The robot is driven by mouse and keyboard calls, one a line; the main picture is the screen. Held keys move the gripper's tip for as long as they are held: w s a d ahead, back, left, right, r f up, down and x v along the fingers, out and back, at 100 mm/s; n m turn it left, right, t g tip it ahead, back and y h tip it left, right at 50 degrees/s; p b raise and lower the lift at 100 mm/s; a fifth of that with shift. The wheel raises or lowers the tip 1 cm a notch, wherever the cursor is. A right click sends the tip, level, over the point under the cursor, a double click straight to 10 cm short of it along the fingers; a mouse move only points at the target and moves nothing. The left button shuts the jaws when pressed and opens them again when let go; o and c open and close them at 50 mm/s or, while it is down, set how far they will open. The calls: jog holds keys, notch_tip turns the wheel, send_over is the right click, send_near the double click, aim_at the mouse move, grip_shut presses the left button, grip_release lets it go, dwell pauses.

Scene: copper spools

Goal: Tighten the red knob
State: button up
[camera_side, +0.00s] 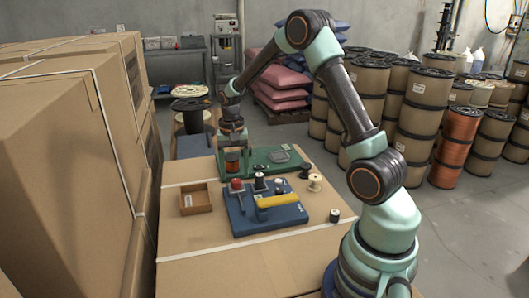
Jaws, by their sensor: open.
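The small red knob (236,184) stands at the back left corner of the blue fixture (270,221) on the cardboard work surface. The blue fixture also carries a yellow bar (278,201) and small black-and-white knobs (259,181). Behind the red knob, a copper-wound spool (232,162) stands at the left end of a green base (262,157). My gripper (233,143) points down above and close to the copper spool, beyond the red knob in the picture. It is open, and small in this view. I cannot tell whether it touches the spool.
Large stacked boxes (62,170) rise along the left. The front of the work surface (215,270) is clear.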

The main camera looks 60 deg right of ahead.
aim_at(235, 181)
notch_tip(235, 181, up, 10)
jog(key=shift+f, duration=0.25)
jog(key=shift+w, duration=0.1)
jog(key=s+a+r+n+t, duration=0.3)
jog(key=s+a+n, duration=0.2)
jog(key=s+a, duration=0.1)
jog(key=s+a+r+n+t, duration=0.2)
jog(key=s+a+r+n, duration=0.2)
jog(key=a, duration=0.5)
jog(key=s+n, duration=0.2)
jog(key=s, duration=0.1)
jog(key=shift+s+a+r+t, duration=0.25)
jog(key=shift+r+t, duration=0.05)
jog(key=shift+t, duration=0.1)
